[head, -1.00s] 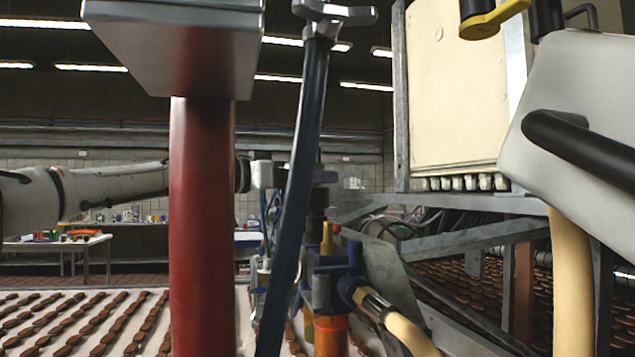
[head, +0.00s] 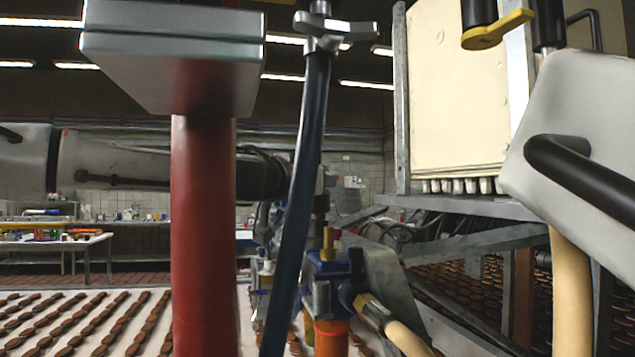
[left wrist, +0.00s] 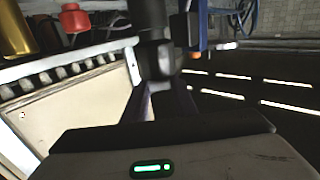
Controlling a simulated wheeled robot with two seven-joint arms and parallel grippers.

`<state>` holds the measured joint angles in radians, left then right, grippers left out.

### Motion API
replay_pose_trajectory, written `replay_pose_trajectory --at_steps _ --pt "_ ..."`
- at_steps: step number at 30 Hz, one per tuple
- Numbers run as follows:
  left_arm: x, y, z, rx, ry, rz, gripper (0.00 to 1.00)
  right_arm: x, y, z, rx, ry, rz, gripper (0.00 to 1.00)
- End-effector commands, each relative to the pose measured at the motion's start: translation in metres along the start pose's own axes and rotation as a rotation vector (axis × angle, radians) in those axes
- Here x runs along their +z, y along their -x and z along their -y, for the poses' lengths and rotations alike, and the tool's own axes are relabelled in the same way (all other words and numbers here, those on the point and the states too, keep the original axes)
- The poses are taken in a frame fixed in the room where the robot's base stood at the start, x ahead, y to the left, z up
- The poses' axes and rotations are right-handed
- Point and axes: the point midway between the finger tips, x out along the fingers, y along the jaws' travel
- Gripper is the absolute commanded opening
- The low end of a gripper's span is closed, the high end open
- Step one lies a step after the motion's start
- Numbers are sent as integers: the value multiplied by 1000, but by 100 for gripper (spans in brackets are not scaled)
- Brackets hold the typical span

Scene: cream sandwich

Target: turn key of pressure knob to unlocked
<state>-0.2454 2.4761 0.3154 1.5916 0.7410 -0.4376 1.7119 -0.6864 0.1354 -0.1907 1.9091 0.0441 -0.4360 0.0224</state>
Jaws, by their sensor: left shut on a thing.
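My left arm comes in from the left, behind the red post. Its gripper (head: 321,205) is partly hidden behind the dark blue tube and hangs just above a blue valve body (head: 335,272) with a brass stem (head: 327,241). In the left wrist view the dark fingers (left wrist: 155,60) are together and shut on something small. I cannot make out the gripped part or tell which way the key points. No pressure knob face or lock marking is readable. My right gripper is not in view.
The red post (head: 203,240) with its grey box (head: 175,55) and the dark blue tube (head: 305,150) stand close in front. A cream cabinet (head: 455,95), a yellow lever (head: 497,30) and a grey panel with a black handle (head: 590,180) are at right. Biscuits lie on the conveyor below.

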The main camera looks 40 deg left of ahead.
Motion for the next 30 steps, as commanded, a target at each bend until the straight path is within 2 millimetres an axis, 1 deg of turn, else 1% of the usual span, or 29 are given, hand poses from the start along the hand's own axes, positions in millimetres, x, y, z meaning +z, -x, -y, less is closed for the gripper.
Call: replay_pose_trajectory --at_steps 13,14,15,17,26,29,30 --pt "0 0 0 -10 0 -1 3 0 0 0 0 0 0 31" --pt "0 0 0 -10 0 -1 28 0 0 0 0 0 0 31" --pt "-1 0 0 -10 0 -1 35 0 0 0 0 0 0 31" --pt "-1 0 0 -10 0 -1 44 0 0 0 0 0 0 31" --pt "-1 1 0 -9 1 -2 44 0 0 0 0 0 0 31" --pt "-1 8 0 -9 1 -3 44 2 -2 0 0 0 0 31" --pt "-1 13 0 -9 1 -4 44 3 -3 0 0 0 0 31"
